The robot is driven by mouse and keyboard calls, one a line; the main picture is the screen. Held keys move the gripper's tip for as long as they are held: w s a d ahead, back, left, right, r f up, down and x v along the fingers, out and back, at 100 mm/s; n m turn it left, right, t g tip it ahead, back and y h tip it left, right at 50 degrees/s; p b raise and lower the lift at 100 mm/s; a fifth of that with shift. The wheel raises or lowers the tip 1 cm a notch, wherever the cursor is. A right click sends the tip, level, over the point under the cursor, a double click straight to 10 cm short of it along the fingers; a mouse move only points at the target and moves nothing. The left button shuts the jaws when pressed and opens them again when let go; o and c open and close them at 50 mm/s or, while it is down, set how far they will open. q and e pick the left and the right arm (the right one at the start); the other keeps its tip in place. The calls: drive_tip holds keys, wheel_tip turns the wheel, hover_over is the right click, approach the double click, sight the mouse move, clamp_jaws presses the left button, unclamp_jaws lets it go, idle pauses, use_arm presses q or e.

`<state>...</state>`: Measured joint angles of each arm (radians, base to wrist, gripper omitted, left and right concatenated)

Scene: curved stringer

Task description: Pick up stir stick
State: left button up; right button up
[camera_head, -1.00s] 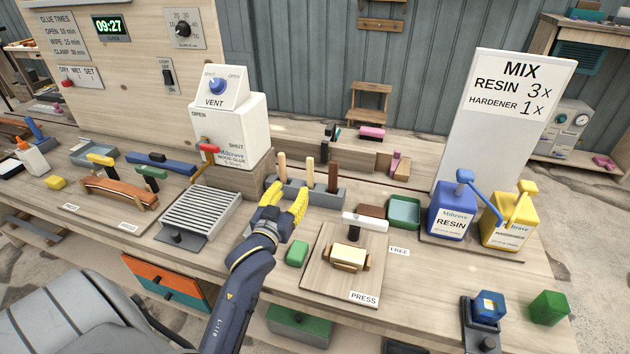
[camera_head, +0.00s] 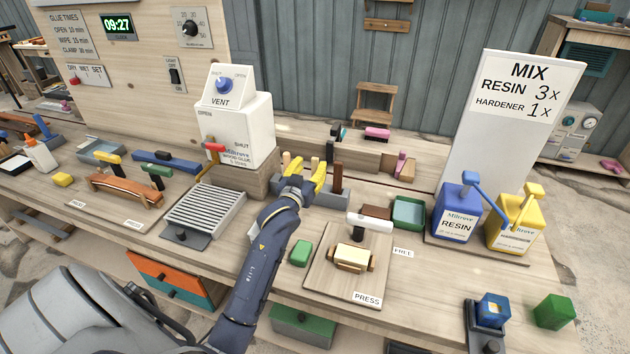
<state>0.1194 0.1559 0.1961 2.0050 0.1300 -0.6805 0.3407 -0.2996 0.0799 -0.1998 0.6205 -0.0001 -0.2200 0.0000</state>
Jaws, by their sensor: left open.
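A grey holder block (camera_head: 334,201) stands on the bench behind the press board, with several upright sticks in it. A pale wooden stick (camera_head: 286,158) shows at its left end, partly hidden by my gripper. A dark brown stick (camera_head: 338,176) stands at its right end. Which one is the stir stick, I cannot tell for sure. My left gripper (camera_head: 307,176), with yellow fingers, is open over the left and middle of the holder. A stick top shows near its fingers; whether it lies between them is unclear. My right gripper is out of view.
A white glue box with a vent knob (camera_head: 236,130) stands close behind left. A slatted grey tray (camera_head: 205,212) lies left, a green block (camera_head: 301,252) and press board (camera_head: 325,280) in front. A green tray (camera_head: 408,212) and resin bottle (camera_head: 458,212) stand right.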

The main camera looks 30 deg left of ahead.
sight(314, 161)
use_arm(q)
drive_tip(key=shift+x, duration=1.9)
drive_tip(key=shift+o, duration=0.3)
clamp_jaws()
